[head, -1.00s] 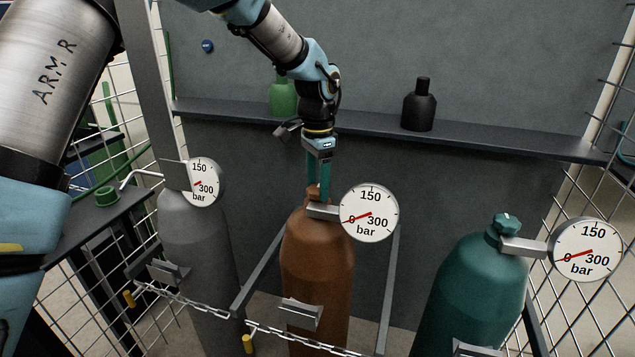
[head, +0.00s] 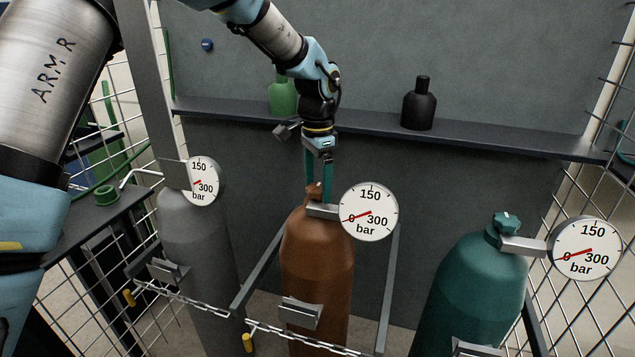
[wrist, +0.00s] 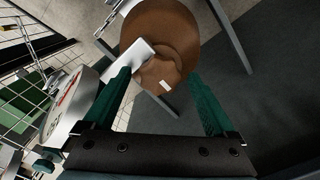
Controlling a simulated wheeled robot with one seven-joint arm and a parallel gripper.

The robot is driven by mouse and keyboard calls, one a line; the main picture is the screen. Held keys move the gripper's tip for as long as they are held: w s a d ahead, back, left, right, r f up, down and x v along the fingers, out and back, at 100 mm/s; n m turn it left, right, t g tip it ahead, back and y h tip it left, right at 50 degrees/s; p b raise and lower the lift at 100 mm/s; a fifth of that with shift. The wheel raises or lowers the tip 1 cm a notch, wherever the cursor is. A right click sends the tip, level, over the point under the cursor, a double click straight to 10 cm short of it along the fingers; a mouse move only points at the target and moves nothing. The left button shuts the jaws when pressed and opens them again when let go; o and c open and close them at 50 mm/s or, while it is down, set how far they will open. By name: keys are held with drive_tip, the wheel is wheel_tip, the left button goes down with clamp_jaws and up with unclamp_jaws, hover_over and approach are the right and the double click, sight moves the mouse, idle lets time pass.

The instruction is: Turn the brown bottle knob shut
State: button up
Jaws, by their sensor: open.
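The brown bottle (head: 318,252) stands upright in the middle of the head view, with its brown knob (head: 314,191) on top. Its gauge (head: 369,212) faces me, with the red needle near 0. My gripper (head: 319,186) points down over the knob, with its teal fingers spread to either side of it. In the wrist view the knob (wrist: 160,75), with a small white mark, lies between and just beyond the open fingertips (wrist: 158,73). I cannot tell whether either finger touches it.
A grey bottle (head: 195,240) with its own gauge stands to the left and a teal bottle (head: 475,285) to the right. A chain (head: 200,306) runs low across the front. A shelf (head: 370,125) behind holds a green bottle (head: 283,97) and a black bottle (head: 418,106).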

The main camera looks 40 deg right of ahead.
sight(318, 187)
drive_tip(key=shift+r, duration=0.1)
wheel_tip(318, 187, up, 11)
drive_tip(key=b, duration=0.2)
drive_tip(key=shift+f, duration=0.2)
drive_tip(key=shift+s, duration=0.1)
idle(0.4)
